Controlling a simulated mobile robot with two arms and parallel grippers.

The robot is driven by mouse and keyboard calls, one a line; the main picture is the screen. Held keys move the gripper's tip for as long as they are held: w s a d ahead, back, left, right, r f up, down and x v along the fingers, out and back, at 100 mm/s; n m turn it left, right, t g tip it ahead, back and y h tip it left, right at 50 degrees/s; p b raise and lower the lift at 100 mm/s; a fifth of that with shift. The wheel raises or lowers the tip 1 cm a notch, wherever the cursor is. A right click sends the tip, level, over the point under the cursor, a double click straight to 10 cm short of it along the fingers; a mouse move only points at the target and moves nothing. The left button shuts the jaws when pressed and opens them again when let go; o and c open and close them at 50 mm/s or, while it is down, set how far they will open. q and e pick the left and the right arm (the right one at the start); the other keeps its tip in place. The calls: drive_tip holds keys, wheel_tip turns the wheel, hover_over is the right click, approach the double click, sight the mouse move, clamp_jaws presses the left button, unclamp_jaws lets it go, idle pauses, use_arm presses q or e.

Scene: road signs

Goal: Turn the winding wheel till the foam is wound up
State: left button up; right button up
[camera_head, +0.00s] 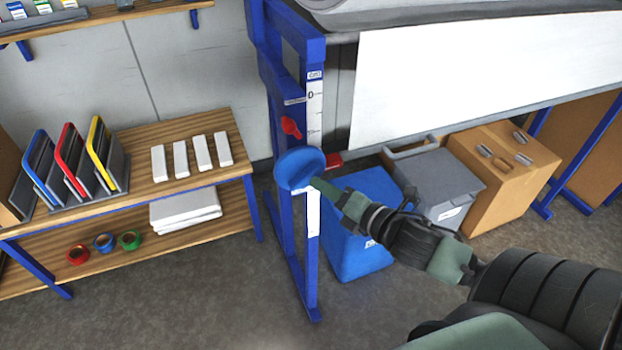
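The blue winding wheel (300,169) sits on the blue upright frame (291,60), left of the hanging white foam sheet (480,75). The white sheet hangs from a roll (345,5) at the top edge, partly cut off. My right gripper (318,184) reaches in from the lower right, its tip at the right rim of the wheel. It seems to touch the rim, but its fingers are too small and overlapped to tell if they are closed on it. My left gripper is not in view.
A wooden shelf table (125,160) with colored holders and white blocks stands at left. A blue bin (357,240), a grey box (440,185) and a cardboard box (503,170) stand on the floor behind my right arm. Red knobs (291,127) stick out from the frame. Floor in front is clear.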

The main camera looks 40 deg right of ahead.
sight(308, 179)
drive_tip(key=shift+p+x, duration=0.5)
drive_tip(key=shift+x, duration=2.3)
clamp_jaws()
